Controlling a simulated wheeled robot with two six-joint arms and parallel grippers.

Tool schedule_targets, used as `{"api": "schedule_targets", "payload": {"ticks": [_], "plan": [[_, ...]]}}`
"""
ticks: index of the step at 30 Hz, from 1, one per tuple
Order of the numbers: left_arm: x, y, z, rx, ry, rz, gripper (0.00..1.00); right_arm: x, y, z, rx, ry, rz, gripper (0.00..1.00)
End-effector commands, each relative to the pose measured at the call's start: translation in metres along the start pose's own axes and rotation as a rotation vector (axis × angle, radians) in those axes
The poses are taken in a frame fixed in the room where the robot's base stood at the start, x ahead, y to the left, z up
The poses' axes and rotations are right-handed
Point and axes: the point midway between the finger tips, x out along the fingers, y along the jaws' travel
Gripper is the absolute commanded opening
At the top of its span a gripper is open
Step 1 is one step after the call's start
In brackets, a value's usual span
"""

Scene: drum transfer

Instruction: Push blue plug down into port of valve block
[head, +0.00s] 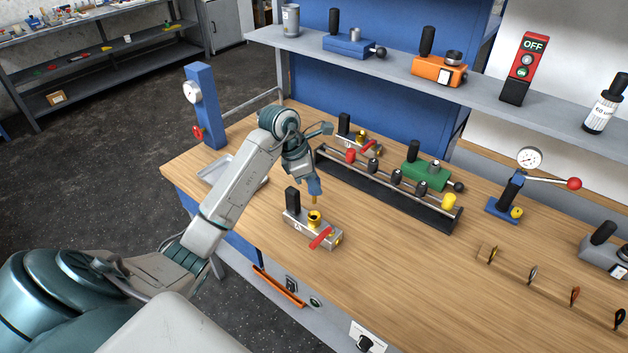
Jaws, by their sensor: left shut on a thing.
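The blue plug (314,187) points downward, with a thin brass-coloured tip at its lower end. My left gripper (309,174) is shut on the plug's upper part and partly hides it. The valve block (297,226) is a grey metal block lying on the wooden bench, with a black upright handle at its left and a red lever at its front right. Its yellow port (314,216) faces up, just below the plug's tip. The tip looks just above or at the port's mouth; I cannot tell whether they touch. My right gripper is out of view.
Behind the valve block stands a black rack (390,190) with several knobs, and a green block (425,177) sits beyond it. A silver tray (222,170) is behind my left forearm. The bench (400,265) is clear right of the valve block.

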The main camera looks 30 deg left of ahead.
Motion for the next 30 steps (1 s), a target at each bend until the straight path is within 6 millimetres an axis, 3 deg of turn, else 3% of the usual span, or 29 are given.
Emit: {"api": "schedule_targets", "payload": {"ticks": [1, 9, 30], "plan": [[0.010, 0.000, -0.004, 0.000, 0.000, 0.000, 0.05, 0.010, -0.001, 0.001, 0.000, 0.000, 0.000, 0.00], [0.030, 0.000, -0.013, 0.000, 0.000, 0.000, 0.05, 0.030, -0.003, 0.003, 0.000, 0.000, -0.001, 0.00], [0.033, 0.000, -0.014, 0.000, 0.000, 0.000, 0.05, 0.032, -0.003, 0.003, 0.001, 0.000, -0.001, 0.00]]}}
